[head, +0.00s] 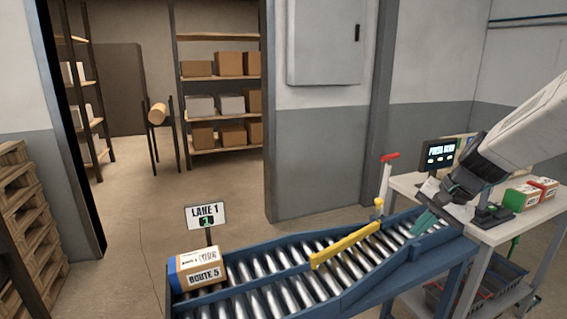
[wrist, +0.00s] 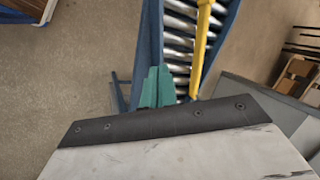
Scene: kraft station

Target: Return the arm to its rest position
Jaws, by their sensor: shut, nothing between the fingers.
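My gripper (head: 424,221) has teal fingers and hangs over the near right end of the blue roller conveyor, beside the white table. In the wrist view the teal fingers (wrist: 157,87) are together, with nothing between them, and the conveyor rollers show beyond them. My arm reaches in from the upper right of the head view. A cardboard box (head: 200,270) labelled "ROUTE 5" sits at the far left end of the conveyor, apart from my gripper.
The blue conveyor (head: 345,299) carries a yellow diverter bar (head: 345,245) and a "LANE 1" sign (head: 206,216). The white table (head: 408,184) holds a small screen (head: 438,154) and red-and-green boxes (head: 522,198). Wooden pallets (head: 22,225) stand at the left. Floor left of the conveyor is clear.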

